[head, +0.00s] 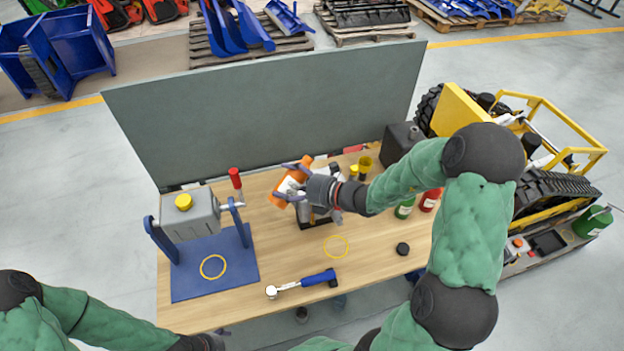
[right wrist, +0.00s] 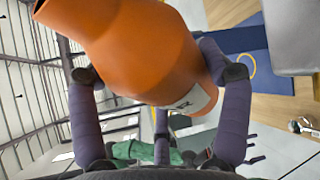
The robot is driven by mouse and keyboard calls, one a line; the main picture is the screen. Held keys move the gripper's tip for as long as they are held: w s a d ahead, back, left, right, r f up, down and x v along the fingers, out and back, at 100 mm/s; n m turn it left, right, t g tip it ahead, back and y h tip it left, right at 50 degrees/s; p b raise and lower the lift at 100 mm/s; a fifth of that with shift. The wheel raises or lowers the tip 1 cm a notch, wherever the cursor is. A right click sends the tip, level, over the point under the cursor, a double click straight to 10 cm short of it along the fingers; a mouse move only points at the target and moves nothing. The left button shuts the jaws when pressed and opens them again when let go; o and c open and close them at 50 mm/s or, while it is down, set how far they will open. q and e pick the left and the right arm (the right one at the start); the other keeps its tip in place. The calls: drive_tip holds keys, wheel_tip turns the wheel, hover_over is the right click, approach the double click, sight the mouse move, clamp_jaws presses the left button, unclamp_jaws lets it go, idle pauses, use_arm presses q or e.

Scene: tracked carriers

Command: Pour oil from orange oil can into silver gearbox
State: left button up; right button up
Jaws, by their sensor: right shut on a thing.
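The orange oil can (head: 295,178) is held above the table in my right gripper (head: 292,184), and it looks tilted. In the right wrist view the orange can (right wrist: 135,45) fills the space between the two fingers, with a pale label at its lower right. A silver-grey gearbox box (head: 190,217) with a yellow cap (head: 183,202) hangs between blue uprights on a blue base at the left. The can is to its right, apart from it. My left arm enters at the bottom left; its fingers are not visible.
A blue-handled ratchet (head: 303,283) lies at the table's front, with a black puck (head: 402,248) to its right. Green (head: 404,208) and red (head: 430,199) bottles stand at the right. A red-knobbed lever (head: 235,178) rises beside the grey box. A grey panel (head: 270,110) backs the table.

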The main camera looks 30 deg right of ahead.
drive_tip(key=shift+d+r+n+h, duration=0.3)
drive_tip(key=shift+n+h, duration=0.1)
drive_tip(key=shift+n, duration=0.4)
drive_tip(key=shift+w+d+n+h+b, duration=0.1)
drive_tip(key=shift+n+h+b, duration=0.45)
drive_tip(key=shift+b, duration=0.35)
drive_tip(key=shift+n+b, duration=0.25)
drive_tip(key=shift+b, duration=0.1)
drive_tip(key=shift+a+n+h+b, duration=0.4)
drive_tip(key=shift+n+b, duration=0.2)
drive_tip(key=shift+b, duration=0.6)
drive_tip(key=n+h+b, duration=0.1)
drive_tip(key=b, duration=0.2)
drive_tip(key=shift+a+f, duration=0.1)
drive_tip(key=b, duration=0.2)
drive_tip(key=n+b, duration=0.1)
drive_tip(key=b, duration=0.2)
drive_tip(key=n+h+b, duration=0.1)
drive_tip(key=b, duration=0.2)
drive_tip(key=shift+s+a+f+t, duration=0.2)
drive_tip(key=shift+a+f+t, duration=0.1)
drive_tip(key=shift+f, duration=0.1)
drive_tip(key=shift+n+h+b, duration=0.25)
drive_tip(key=shift+n+b, duration=0.05)
drive_tip(key=shift+b, duration=0.3)
drive_tip(key=shift+r, duration=0.1)
